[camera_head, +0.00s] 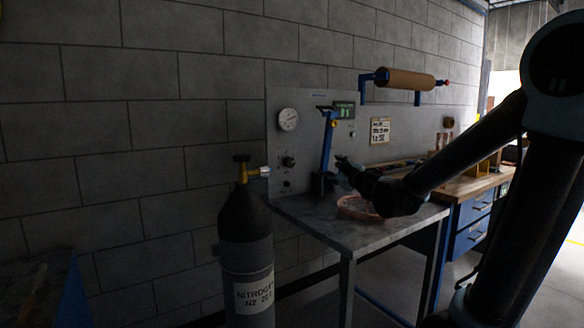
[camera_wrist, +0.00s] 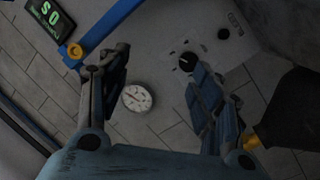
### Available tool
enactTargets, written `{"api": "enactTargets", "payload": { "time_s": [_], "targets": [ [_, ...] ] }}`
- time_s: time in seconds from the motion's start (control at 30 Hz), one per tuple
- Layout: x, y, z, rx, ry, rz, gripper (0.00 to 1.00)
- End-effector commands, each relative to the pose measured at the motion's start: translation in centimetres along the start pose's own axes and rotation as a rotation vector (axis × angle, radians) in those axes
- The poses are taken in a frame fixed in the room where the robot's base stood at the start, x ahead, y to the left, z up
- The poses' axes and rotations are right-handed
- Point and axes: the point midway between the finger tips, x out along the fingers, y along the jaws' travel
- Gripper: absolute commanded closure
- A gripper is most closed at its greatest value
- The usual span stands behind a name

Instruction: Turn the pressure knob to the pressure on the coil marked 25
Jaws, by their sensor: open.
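The grey panel (camera_head: 310,150) on the wall carries a black pressure knob (camera_head: 288,161) below a round white gauge (camera_head: 288,119). In the wrist view the knob (camera_wrist: 188,62) has a white mark and lies close to the right fingertip; the gauge (camera_wrist: 137,98) shows between the fingers. My gripper (camera_head: 342,162) is in front of the panel, right of the knob. Its fingers are spread with nothing between them in the wrist view (camera_wrist: 158,68). A pinkish copper coil (camera_head: 358,207) lies on the bench, partly hidden by my arm; its marking cannot be read.
A blue lever (camera_head: 327,142) stands in front of the panel near a green digital display (camera_head: 344,110). A nitrogen cylinder (camera_head: 246,235) with a brass valve stands left of the bench (camera_head: 315,222). A brown roll (camera_head: 405,80) hangs above. A paper label (camera_head: 380,130) is on the panel.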

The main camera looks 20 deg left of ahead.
Motion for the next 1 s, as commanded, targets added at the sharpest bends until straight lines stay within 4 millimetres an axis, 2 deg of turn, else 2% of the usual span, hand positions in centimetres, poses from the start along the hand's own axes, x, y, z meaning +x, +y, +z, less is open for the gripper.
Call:
{"api": "enactTargets", "payload": {
  "time_s": [0.03, 0.1, 0.23, 0.47, 1.0],
  "targets": [
    [0.7, -1.8, -0.9, -0.014, 0.032, -0.042, 0.41],
    [1.3, -3.5, -1.8, -0.031, 0.064, -0.089, 0.41],
    [1.9, -5.3, -2.5, -0.048, 0.091, -0.136, 0.41],
    [3.5, -5.7, -2.7, -0.051, 0.095, -0.144, 0.41],
    [10.7, -6.7, -3.3, -0.05, 0.093, -0.142, 0.41]
  ]
}}
